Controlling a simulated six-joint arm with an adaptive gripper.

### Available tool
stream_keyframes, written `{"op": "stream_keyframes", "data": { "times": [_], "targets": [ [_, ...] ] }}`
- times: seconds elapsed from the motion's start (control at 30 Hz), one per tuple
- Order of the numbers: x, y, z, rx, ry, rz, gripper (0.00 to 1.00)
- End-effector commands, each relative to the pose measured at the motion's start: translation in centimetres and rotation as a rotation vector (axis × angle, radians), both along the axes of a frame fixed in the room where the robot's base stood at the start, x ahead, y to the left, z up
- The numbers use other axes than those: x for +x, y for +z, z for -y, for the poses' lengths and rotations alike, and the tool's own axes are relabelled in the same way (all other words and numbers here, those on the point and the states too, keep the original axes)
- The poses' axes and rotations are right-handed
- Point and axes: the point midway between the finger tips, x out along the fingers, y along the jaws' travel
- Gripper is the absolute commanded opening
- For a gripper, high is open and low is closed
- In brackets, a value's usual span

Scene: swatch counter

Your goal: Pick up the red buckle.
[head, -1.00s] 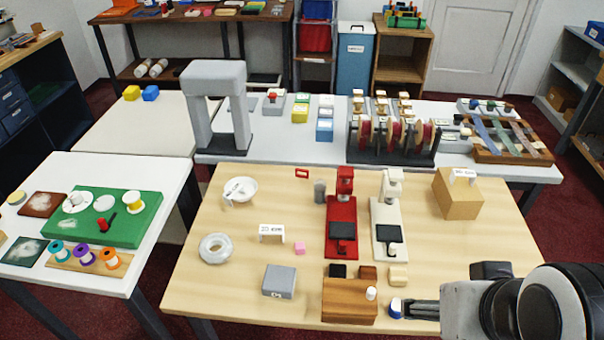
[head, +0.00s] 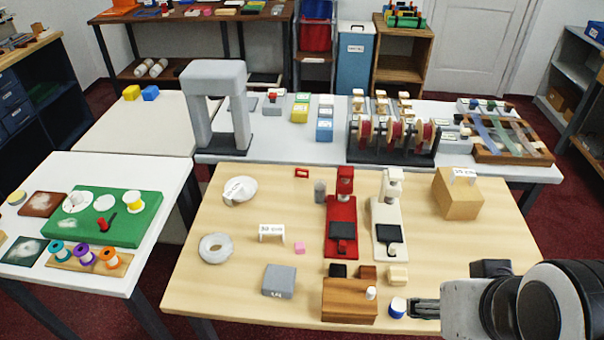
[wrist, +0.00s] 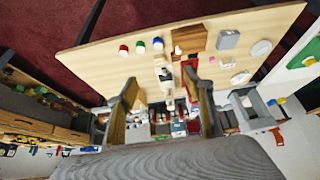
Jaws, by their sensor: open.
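The red buckle (head: 302,173) is a small red rectangular frame lying near the far edge of the wooden table in the head view. It lies apart from its neighbours, behind the grey cylinder. I cannot make it out for sure in the wrist view.
A red press (head: 341,218) and a white press (head: 387,222) stand mid-table, between my gripper and the buckle. A wooden block (head: 349,302), a grey box (head: 279,281) and a cardboard box (head: 458,198) also stand on the table. The front left is mostly clear.

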Motion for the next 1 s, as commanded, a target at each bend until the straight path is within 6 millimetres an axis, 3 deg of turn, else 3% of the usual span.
{"op": "stream_keyframes", "data": {
  "times": [0.17, 0.37, 1.0],
  "targets": [
    [1.0, 0.3, 0.6, -0.049, 0.034, -0.011, 0.51],
    [3.7, 1.1, 1.9, -0.165, 0.116, -0.032, 0.51],
    [16.1, 3.2, 4.9, -0.621, 0.479, -0.106, 0.51]
  ]
}}
